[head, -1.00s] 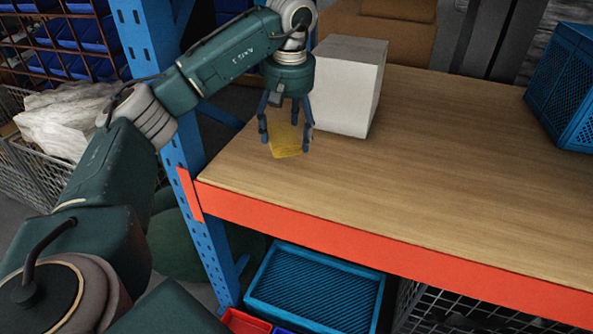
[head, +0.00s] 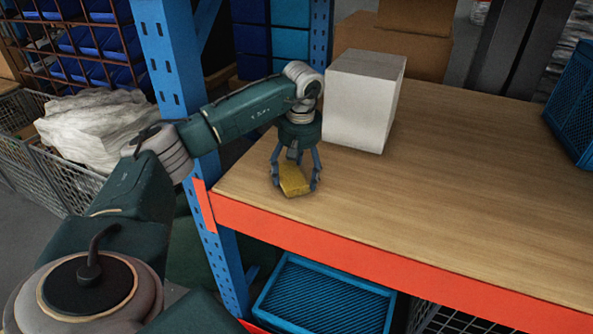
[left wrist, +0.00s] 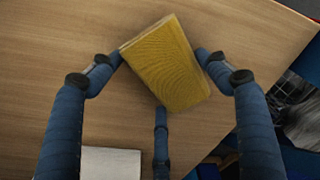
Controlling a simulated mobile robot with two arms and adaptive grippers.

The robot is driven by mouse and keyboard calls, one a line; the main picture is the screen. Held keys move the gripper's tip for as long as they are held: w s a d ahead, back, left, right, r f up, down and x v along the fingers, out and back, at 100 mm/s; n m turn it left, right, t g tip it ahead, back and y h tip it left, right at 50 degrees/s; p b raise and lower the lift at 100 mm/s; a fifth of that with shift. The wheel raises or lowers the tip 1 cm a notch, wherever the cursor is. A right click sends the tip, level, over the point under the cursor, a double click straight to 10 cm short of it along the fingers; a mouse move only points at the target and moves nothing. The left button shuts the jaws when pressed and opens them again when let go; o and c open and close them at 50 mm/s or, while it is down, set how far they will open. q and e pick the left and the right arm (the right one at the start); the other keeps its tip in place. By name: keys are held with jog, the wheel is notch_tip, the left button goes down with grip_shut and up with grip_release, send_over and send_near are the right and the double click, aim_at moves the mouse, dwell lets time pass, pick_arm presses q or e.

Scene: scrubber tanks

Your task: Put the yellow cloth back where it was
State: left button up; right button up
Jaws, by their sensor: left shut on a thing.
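The yellow cloth (head: 294,181) is a small folded block near the left end of the wooden bench top. My left gripper (head: 296,186) is shut on it, pointing down from above. In the left wrist view the cloth (left wrist: 168,64) sits tilted between the blue fingers (left wrist: 160,62), with a third finger below it. The wood shows around it; I cannot tell whether the cloth touches the bench top or hangs just above it. My right gripper is not in view.
A white box (head: 362,100) stands on the bench top (head: 450,180) just behind and right of my left gripper. A blue perforated crate (head: 575,105) is at the right. A blue rack post (head: 172,60) rises at the bench's left end. The middle of the bench is clear.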

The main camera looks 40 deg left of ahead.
aim_at(298, 177)
pick_arm(q)
jog(key=o, duration=1)
jog(key=shift+f, duration=0.1)
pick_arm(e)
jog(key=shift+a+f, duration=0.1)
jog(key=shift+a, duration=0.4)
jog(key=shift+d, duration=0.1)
pick_arm(q)
jog(key=shift+r, duration=0.4)
notch_tip(298, 177, up, 12)
jog(key=d, duration=0.1)
jog(key=shift+s+d+f+b, duration=0.25)
jog(key=shift+s+b, duration=0.05)
jog(key=shift+b, duration=0.15)
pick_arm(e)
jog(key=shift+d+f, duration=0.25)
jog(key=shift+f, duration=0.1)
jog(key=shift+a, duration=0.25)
pick_arm(q)
jog(key=shift+f, duration=0.1)
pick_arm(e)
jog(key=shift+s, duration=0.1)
